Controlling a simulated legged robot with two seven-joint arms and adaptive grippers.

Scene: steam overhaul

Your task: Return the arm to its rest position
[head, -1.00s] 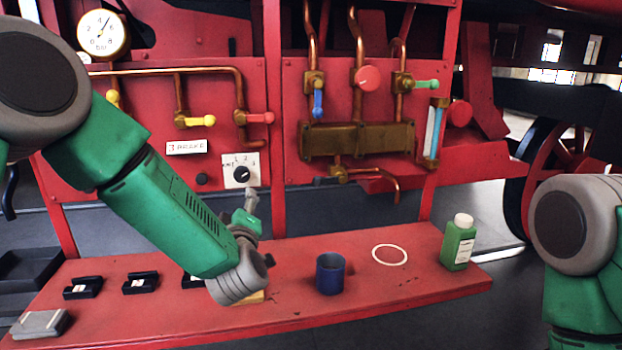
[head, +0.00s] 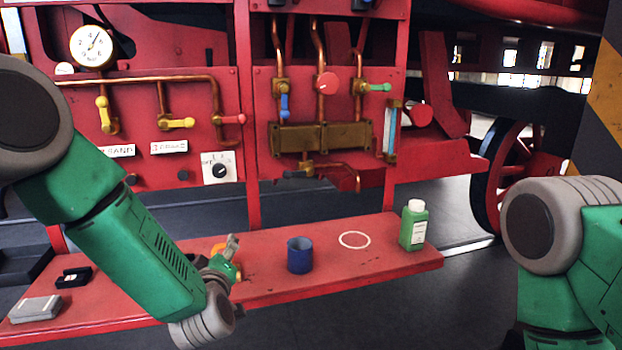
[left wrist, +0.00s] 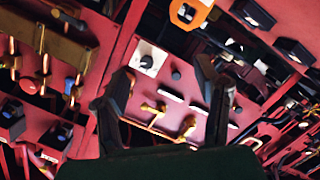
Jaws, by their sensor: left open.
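My left arm (head: 130,245) comes in from the left and slants down over the red bench. My left gripper (head: 232,250) is small and partly hidden by its own wrist, in front of the bench's left half. In the left wrist view its two dark fingers (left wrist: 163,70) stand wide apart with nothing between them. The red panel with the white selector plate (left wrist: 148,58) lies beyond them. My right arm (head: 560,240) shows at the right edge; its gripper is out of the picture.
The red bench (head: 330,286) carries a blue cup (head: 300,255), a green bottle (head: 413,226), a white ring mark (head: 354,240) and a grey box (head: 36,309). An orange part (head: 218,248) is partly hidden behind my gripper. Valves and a gauge (head: 93,46) are on the panel behind.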

